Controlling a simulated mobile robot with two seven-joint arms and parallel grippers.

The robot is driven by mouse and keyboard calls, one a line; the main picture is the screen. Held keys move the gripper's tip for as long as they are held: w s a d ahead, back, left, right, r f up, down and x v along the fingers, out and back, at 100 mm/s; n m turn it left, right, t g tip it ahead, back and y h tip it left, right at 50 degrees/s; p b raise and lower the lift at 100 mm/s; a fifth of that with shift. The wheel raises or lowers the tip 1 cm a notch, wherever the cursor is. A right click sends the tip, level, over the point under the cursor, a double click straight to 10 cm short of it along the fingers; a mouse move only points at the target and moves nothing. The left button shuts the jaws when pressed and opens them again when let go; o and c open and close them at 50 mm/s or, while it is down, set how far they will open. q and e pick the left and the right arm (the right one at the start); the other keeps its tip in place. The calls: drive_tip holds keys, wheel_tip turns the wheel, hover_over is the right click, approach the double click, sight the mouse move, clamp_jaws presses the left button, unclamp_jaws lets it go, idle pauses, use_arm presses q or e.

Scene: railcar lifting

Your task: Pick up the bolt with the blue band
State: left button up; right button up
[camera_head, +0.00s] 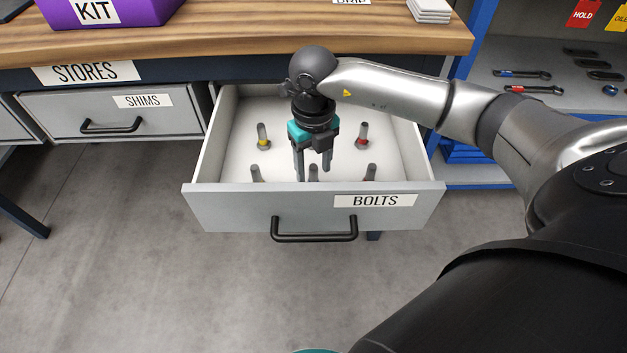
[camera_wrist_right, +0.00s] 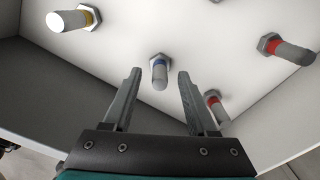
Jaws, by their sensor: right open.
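The bolt with the blue band (camera_wrist_right: 159,70) stands upright on the white drawer floor, its grey shank pointing up. In the right wrist view it shows in the gap between my right gripper's fingertips (camera_wrist_right: 160,76), apart from both fingers. How far the tips are above it, I cannot tell. In the head view my right gripper (camera_head: 313,173) points down into the open BOLTS drawer (camera_head: 230,208), open and empty. No blue band can be made out there; the gripper and drawer front hide parts of the bolts.
A yellow-banded bolt (camera_head: 262,138) and a red-banded bolt (camera_head: 362,136) stand in the drawer. Further bolts stand near its front wall, their bases hidden. Another red-banded bolt (camera_wrist_right: 215,106) is close to one finger. The workbench (camera_head: 250,38) edge is behind.

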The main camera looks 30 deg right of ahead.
drive_tip(key=shift+f, duration=0.2)
clamp_jaws()
idle(0.4)
idle(0.3)
